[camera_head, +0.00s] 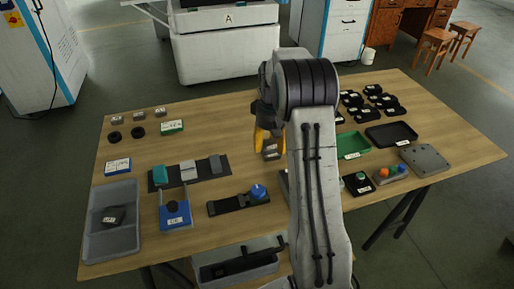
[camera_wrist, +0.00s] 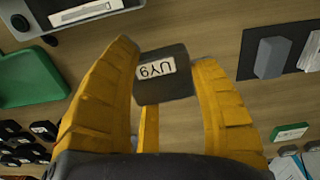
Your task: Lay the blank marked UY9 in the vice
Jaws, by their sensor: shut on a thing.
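The blank marked UY9 (camera_wrist: 165,85) is a dark grey block with a white label, seen between my yellow fingers in the wrist view. My gripper (camera_head: 267,143) is shut on it, over the middle of the table; the blank also shows in the head view (camera_head: 271,153). Its height above the table is hard to judge. A grey metal fixture with a white label (camera_wrist: 88,12) is cut off at the top left of the wrist view. It may be the vice, but I cannot tell; in the head view my arm hides most of that spot.
A dark strip (camera_head: 203,169) carries several blocks, left of my gripper. A dark fixture with a blue knob (camera_head: 230,205) lies nearer. A grey tray (camera_head: 122,245) stands at the left. A green tray (camera_head: 350,146) and several black pieces lie right. Bare wood (camera_head: 220,125) shows left of the arm.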

